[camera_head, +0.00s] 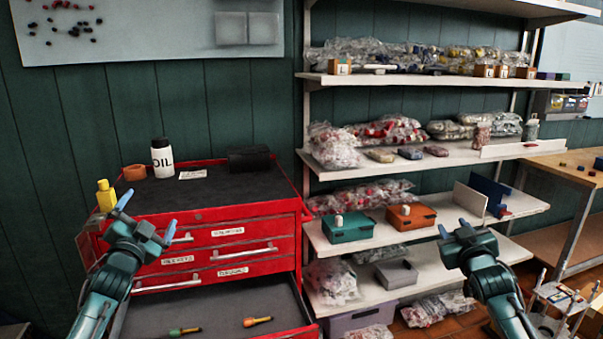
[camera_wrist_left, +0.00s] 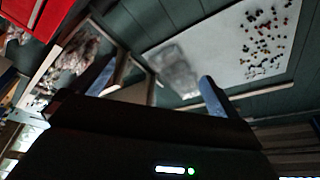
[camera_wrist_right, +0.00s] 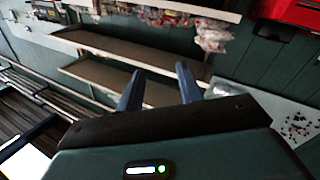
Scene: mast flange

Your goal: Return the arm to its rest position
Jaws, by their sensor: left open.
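My left gripper (camera_head: 147,217) is raised in front of the left part of the red tool cabinet, with its blue fingers spread wide. In the left wrist view the gripper (camera_wrist_left: 156,78) has nothing between its fingers. My right gripper (camera_head: 455,229) is raised in front of the shelf unit at the right. In the right wrist view the gripper (camera_wrist_right: 158,72) is empty, its fingers apart but closer together than the left one's.
The red tool cabinet (camera_head: 291,214) has its lower drawer (camera_head: 220,306) open, with two screwdrivers (camera_head: 257,321) inside. The shelf unit (camera_head: 465,157) holds bags, a green box (camera_head: 348,229) and an orange box (camera_head: 410,217). A workbench (camera_head: 558,172) is at right.

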